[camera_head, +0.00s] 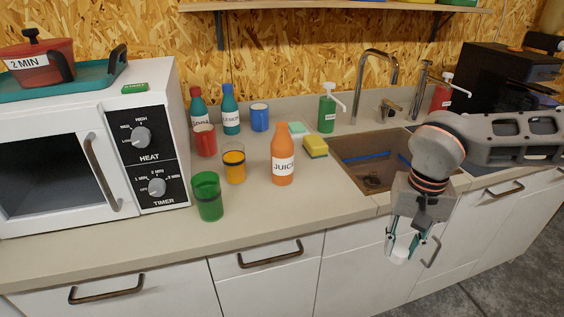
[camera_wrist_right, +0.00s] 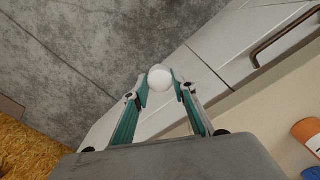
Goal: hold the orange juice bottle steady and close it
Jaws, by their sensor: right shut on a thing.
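The orange juice bottle (camera_head: 283,160), with a white "JUICE" label, stands upright on the counter left of the sink. No separate white cap shows on its top. My right gripper (camera_head: 401,247) points down in front of the sink cabinet, to the right of the bottle and well apart from it. It is shut on a small white cap (camera_head: 399,254). In the right wrist view the rounded white cap (camera_wrist_right: 159,78) sits between the two fingertips. My left gripper is not in view.
A green cup (camera_head: 208,197), an orange cup (camera_head: 234,167) and a red mug (camera_head: 204,141) stand left of the bottle. A sponge (camera_head: 315,147) lies behind it by the sink (camera_head: 365,172). The microwave (camera_head: 157,150) is further left. Counter in front of the bottle is clear.

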